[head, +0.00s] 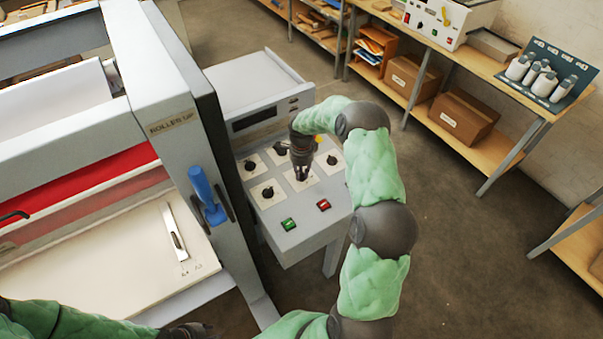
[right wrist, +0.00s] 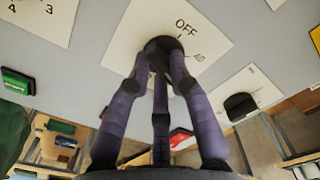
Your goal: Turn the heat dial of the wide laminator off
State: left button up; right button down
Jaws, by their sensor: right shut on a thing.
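The wide laminator (head: 178,105) fills the left of the head view, with a grey control panel (head: 258,215) on its right side. My right gripper (head: 301,170) points down onto one of the panel's dials. In the right wrist view, its purple fingers (right wrist: 160,75) are closed around a dark dial (right wrist: 160,46) on a white plate marked OFF. The fingers hide much of the dial, so I cannot tell exactly where its pointer stands. A dark part of my left arm shows at the bottom edge of the head view; its jaws cannot be made out.
Other black dials (head: 268,192) surround the held one. A green button (head: 288,224) and a red button (head: 323,205) sit near the panel's front edge. A blue lever (head: 205,190) stands left of the panel. Shelves with cardboard boxes (head: 462,115) line the back; the floor between is clear.

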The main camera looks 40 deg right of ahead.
jog(key=n+b, duration=0.1)
jog(key=n, duration=0.1)
jog(key=shift+f+n+b, duration=0.1)
jog(key=shift+n+b, duration=0.2)
jog(key=shift+b, duration=0.1)
jog(key=n+b, duration=0.1)
jog(key=n, duration=0.1)
jog(key=shift+d+n, duration=0.1)
jog(key=shift+n, duration=0.3)
jog(key=n+b, duration=0.1)
jog(key=n, duration=0.1)
jog(key=shift+n, duration=0.3)
jog(key=n+b, duration=0.1)
jog(key=n, duration=0.2)
jog(key=shift+d+n, duration=0.1)
jog(key=shift+n, duration=0.2)
jog(key=n+b, duration=0.1)
jog(key=n, duration=0.4)
jog(key=shift+w+d, duration=0.1)
jog(key=n, duration=0.5)
jog(key=shift+w+n, duration=0.15)
jog(key=shift+n, duration=0.25)
jog(key=c, duration=1.1)
grip_release()
